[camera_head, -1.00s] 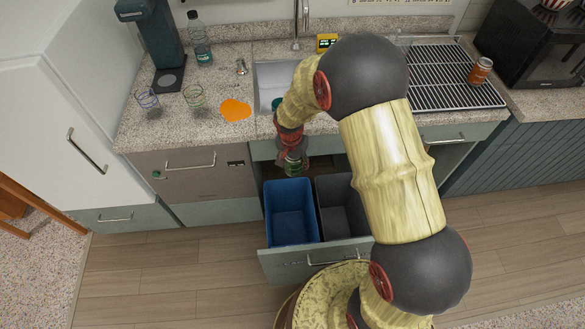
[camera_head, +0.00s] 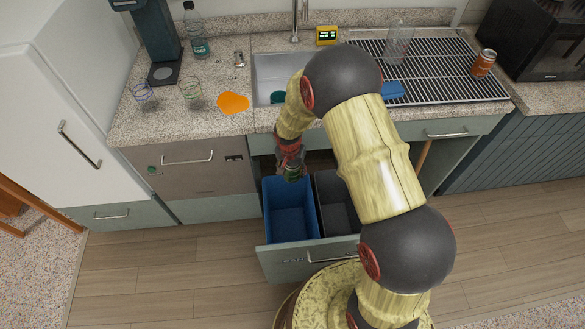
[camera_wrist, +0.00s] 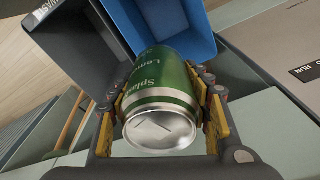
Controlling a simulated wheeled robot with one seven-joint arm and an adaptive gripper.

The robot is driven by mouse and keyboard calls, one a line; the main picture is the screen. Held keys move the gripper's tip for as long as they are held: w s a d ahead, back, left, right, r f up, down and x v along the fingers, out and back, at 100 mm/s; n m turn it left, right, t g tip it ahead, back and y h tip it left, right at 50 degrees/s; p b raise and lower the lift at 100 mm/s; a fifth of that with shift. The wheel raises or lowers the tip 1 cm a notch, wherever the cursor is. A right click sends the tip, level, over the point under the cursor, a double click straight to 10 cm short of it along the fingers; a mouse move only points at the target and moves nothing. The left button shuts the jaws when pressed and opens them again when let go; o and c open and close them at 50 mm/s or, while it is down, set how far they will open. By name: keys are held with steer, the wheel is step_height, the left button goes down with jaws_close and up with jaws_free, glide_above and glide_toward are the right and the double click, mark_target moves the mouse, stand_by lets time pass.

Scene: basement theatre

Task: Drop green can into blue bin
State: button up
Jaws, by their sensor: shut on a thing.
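The green can (camera_wrist: 162,98) is held between the yellow-padded fingers of my gripper (camera_wrist: 165,115) in the wrist view. In the head view my gripper (camera_head: 291,170) hangs above the back of the open drawer, and only a little of the green can (camera_head: 292,177) shows there. The blue bin (camera_head: 290,217) stands in the drawer, open at the top and empty as far as I can see. The can is near and above its rear rim. In the wrist view the blue bin (camera_wrist: 195,25) lies just beyond the can.
A dark grey bin (camera_head: 336,205) stands to the right of the blue one in the open drawer (camera_head: 300,258).

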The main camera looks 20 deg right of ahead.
steer(key=shift+f, duration=0.1)
steer(key=o, duration=0.9)
steer(key=shift+c, duration=0.2)
steer(key=r, duration=0.4)
steer(key=s+r, duration=0.1)
steer(key=r, duration=0.3)
steer(key=a+r, duration=0.1)
steer(key=r, duration=0.3)
steer(key=shift+s, duration=0.2)
